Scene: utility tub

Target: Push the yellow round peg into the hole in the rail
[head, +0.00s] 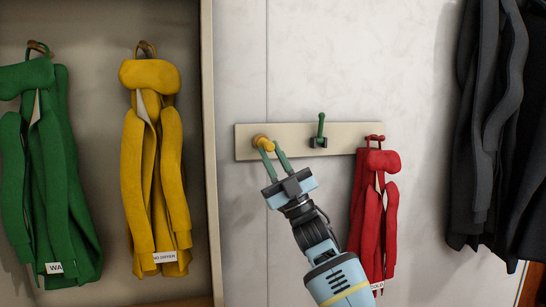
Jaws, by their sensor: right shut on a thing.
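The yellow round peg (262,142) is at the left end of the pale rail (296,135) on the wall. My right gripper (269,151) reaches up from below, its green fingers shut on the peg. The fingers and the peg's own knob cover the spot behind it, so I cannot see the hole or tell how far the peg is in. My left gripper is not in view.
Yellow (158,190) and green (48,180) garments hang left, behind a panel edge (209,150); dark clothes (490,130) hang right.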

